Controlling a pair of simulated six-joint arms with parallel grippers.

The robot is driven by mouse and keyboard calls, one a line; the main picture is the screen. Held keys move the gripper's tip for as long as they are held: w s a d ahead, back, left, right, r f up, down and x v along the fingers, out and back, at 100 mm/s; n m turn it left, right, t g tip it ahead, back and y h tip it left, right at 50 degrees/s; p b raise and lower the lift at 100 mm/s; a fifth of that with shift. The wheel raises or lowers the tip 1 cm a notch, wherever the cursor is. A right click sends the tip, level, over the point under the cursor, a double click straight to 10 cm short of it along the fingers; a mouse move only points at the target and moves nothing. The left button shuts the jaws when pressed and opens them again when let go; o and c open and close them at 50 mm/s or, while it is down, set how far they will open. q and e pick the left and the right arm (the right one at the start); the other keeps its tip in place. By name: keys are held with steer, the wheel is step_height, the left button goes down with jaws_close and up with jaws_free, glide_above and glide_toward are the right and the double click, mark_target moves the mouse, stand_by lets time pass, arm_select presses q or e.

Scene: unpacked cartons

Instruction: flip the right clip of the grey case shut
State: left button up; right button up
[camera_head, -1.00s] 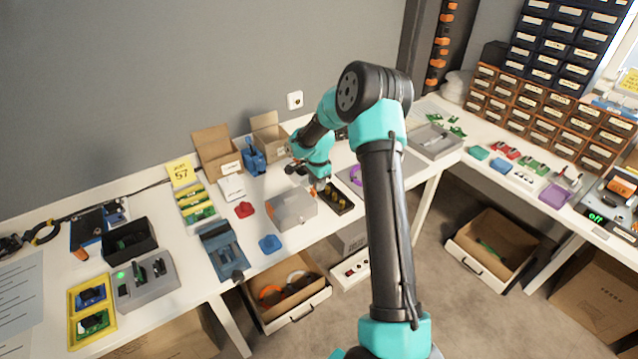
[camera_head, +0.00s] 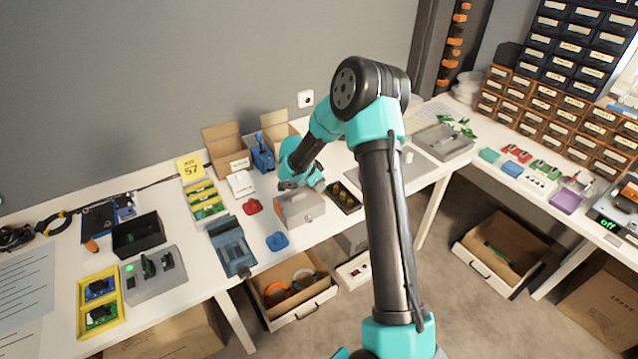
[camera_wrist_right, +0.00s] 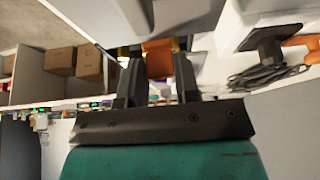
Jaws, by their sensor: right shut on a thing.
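The grey case (camera_head: 304,214) stands on the white table, with a small round fitting on its front. A pale grey case surface fills the top of that view. Whether the clip lies flat against the case cannot be seen. My left gripper is not in view.
A dark tray with yellow parts (camera_head: 344,197) stands right of the case. A red part (camera_head: 252,206) and a blue part (camera_head: 277,241) lie to its left. Open cartons (camera_head: 224,143) and a blue device (camera_head: 262,156) stand behind.

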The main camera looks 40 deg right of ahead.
steer(key=shift+a, duration=0.1)
stand_by(0.4)
steer(key=o, duration=0.9)
steer(key=shift+r, duration=0.1)
steer(key=v, duration=1.7)
steer(key=shift+a, duration=0.4)
